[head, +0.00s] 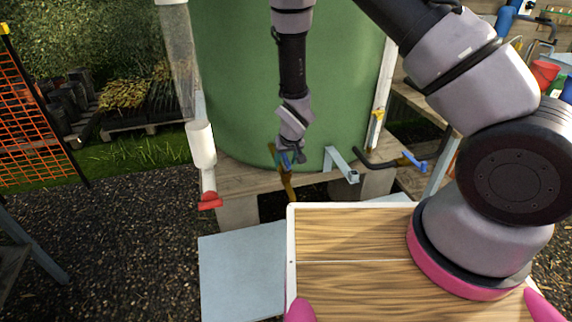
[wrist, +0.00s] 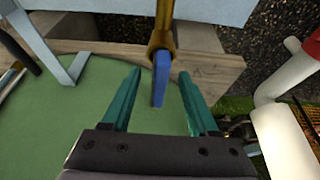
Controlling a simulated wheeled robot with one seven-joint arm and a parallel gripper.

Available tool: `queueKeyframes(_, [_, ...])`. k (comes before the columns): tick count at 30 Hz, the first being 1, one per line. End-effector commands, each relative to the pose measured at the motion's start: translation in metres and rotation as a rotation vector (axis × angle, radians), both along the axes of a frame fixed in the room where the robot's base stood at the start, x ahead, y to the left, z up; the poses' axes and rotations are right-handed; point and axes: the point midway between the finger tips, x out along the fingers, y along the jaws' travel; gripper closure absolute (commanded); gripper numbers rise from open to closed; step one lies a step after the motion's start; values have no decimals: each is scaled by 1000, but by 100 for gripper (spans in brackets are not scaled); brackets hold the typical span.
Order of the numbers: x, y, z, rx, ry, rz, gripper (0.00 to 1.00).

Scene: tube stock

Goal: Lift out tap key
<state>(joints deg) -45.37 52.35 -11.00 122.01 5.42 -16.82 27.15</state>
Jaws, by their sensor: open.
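A blue flat key (wrist: 160,80) sits at the end of a brass tap (wrist: 161,42) in the wrist view. I take it for the tap key. My gripper (wrist: 158,75) is open, with its two teal fingers on either side of the key and a gap visible on both sides. In the head view my gripper (head: 285,160) is in front of the green tank, at the brass tap (head: 288,186). A bit of blue (head: 301,157) shows beside the fingers there; the rest of the key is hidden.
The green tank (head: 250,90) stands on a wooden platform (head: 238,177). A grey bracket (head: 340,164) and a dark pipe with a blue handle (head: 414,161) are to the right. A white pipe (head: 201,145) with a red end (head: 210,201) is to the left.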

Motion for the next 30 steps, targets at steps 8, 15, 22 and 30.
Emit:
queueKeyframes(8, [0, 0, 0, 0, 0, 0, 100])
queueKeyframes(15, [0, 0, 1, 0, 0, 0, 100])
queueKeyframes(22, [1, 1, 14, 2, -3, -1, 100])
queueKeyframes(30, [1, 1, 56, 4, -3, -1, 100])
